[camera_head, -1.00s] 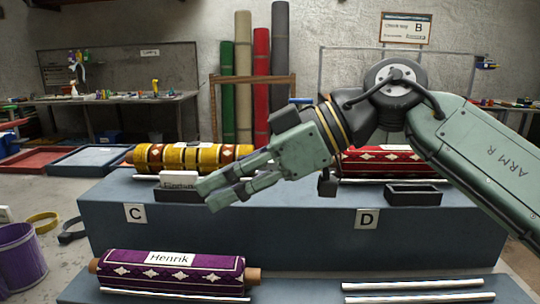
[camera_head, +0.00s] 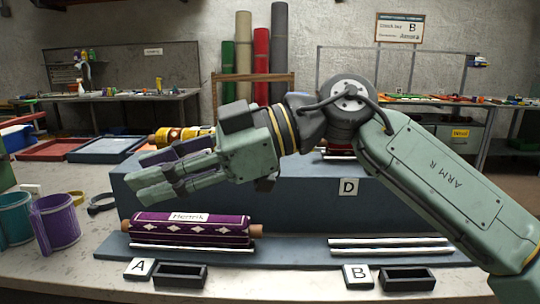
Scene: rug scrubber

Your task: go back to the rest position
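My gripper (camera_head: 135,188) points left and slightly down in the middle left of the view. It appears in front of the upper step, above the purple rug labelled Henrik (camera_head: 193,230) in the picture. No rug is clearly seen in it. The fingers overlap in this side view, so their opening is not clear. My arm reaches in from the lower right, bent at a high dark joint. The Henrik rug lies rolled on the lower step, with its white label upright to read.
The upper blue step (camera_head: 300,205) carries a D plate (camera_head: 348,186). Plates A (camera_head: 140,267) and B (camera_head: 357,275) stand in front beside small black trays. A purple bucket (camera_head: 56,222) and a teal bucket (camera_head: 14,218) stand at left. White rails (camera_head: 390,246) at lower right are empty.

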